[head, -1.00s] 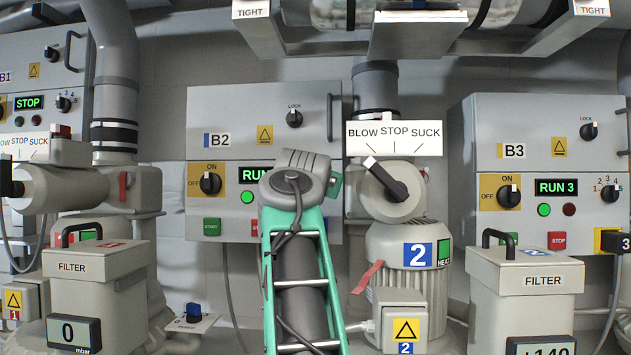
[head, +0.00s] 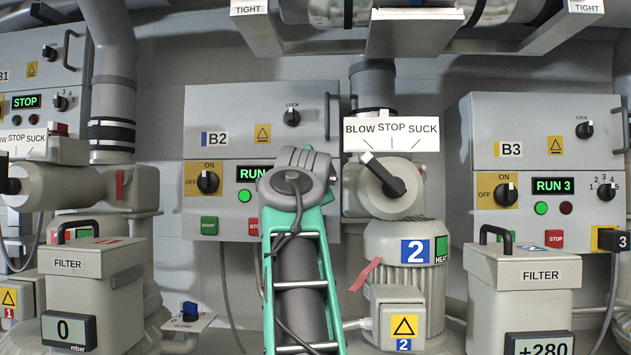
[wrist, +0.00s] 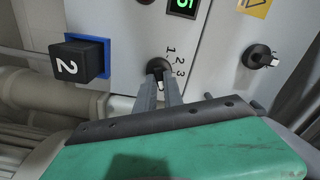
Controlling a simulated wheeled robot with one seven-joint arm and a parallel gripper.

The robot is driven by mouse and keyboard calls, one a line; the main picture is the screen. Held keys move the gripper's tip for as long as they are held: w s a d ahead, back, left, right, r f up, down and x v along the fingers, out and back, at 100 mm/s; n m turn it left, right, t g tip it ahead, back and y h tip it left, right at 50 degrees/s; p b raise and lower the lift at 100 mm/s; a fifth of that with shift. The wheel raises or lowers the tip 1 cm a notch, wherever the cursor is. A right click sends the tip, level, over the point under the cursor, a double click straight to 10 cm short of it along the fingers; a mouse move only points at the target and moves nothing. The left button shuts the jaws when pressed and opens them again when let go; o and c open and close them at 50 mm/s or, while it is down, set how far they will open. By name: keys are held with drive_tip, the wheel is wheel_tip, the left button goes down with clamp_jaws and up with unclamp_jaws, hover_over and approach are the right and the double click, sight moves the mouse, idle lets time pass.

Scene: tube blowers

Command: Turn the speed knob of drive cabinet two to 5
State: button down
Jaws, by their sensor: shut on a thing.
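Drive cabinet two (head: 225,110), marked B2, stands behind my arm in the head view. Its green display (head: 252,174) reads RUN, with the digit hidden by my wrist. In the wrist view the end of a green display (wrist: 183,5) shows a 5. The black speed knob (wrist: 158,65) with a white mark sits beside the scale; 1, 2 and 3 show, the rest is hidden. My gripper (wrist: 163,84) has its two fingers shut on the speed knob. In the head view the fingers and this knob are hidden behind my wrist.
Another black knob (wrist: 260,57) sits to the right in the wrist view, and a black block (wrist: 77,63) marked 2 to the left. The BLOW STOP SUCK valve (head: 382,190) and blower two (head: 402,245) stand right of my arm. Cabinet B3 (head: 545,120) is further right.

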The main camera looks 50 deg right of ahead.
drive_tip(key=shift+m, duration=0.4)
drive_tip(key=c, duration=1.5)
unclamp_jaws()
drive_tip(key=shift+o, duration=0.2)
drive_tip(key=b+v, duration=0.2)
drive_tip(key=v, duration=0.6)
drive_tip(key=shift+b, duration=0.35)
drive_tip(key=shift+w, duration=0.1)
